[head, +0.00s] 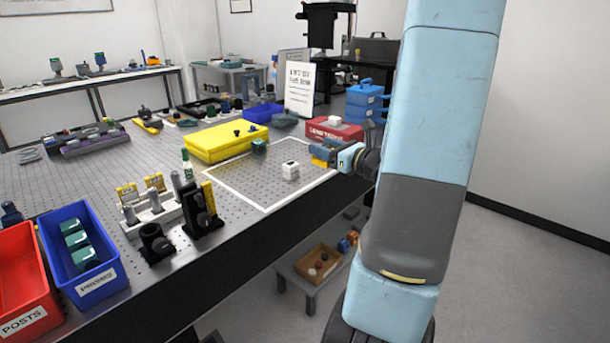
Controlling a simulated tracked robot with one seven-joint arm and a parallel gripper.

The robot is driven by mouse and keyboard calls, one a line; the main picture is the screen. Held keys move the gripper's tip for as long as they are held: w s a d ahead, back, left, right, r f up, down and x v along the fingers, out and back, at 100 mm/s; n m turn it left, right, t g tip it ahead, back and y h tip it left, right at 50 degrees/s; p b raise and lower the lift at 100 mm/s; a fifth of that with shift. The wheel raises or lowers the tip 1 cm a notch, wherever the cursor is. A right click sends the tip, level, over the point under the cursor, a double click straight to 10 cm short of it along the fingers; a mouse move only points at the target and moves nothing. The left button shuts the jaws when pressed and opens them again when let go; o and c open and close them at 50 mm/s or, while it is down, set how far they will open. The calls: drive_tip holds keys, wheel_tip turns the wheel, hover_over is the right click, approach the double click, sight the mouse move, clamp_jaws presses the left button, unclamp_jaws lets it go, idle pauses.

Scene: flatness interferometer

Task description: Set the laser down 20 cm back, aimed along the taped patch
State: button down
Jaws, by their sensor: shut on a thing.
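The taped patch (222,183) is a white tape outline on the perforated optical table. A small white block with a dark top (290,171) stands inside it, near the right side. A dark green block (259,147) sits at its back left corner. My gripper (322,156) is at the patch's right edge, pointing left over the table. It is shut on a small yellow and dark thing (320,150), which I take to be the laser. The fingers are too small to make out, and I cannot tell whether the held thing touches the table.
A yellow case (226,140) lies behind the patch and a red box (333,132) stands behind my gripper. Black mounts (201,215) and a white rack (150,214) stand left of the patch. Blue (82,258) and red bins (22,280) are at front left. The patch's middle is clear.

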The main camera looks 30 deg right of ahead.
drive_tip(key=w+d+f, duration=0.1)
drive_tip(key=w+f, duration=0.1)
drive_tip(key=w, duration=0.2)
drive_tip(key=w+d+f, duration=0.1)
drive_tip(key=w+f, duration=0.2)
drive_tip(key=w, duration=0.1)
drive_tip(key=w+d+f, duration=0.1)
drive_tip(key=w+f, duration=0.2)
drive_tip(key=w, duration=0.1)
drive_tip(key=shift+d+f, duration=0.2)
drive_tip(key=shift+w+d+f, duration=0.2)
drive_tip(key=shift+w+f, duration=0.4)
drive_tip(key=shift+f, duration=1.65)
drive_tip(key=shift+f, duration=0.1)
drive_tip(key=shift+c, duration=2)
unclamp_jaws()
drive_tip(key=shift+s, duration=0.15)
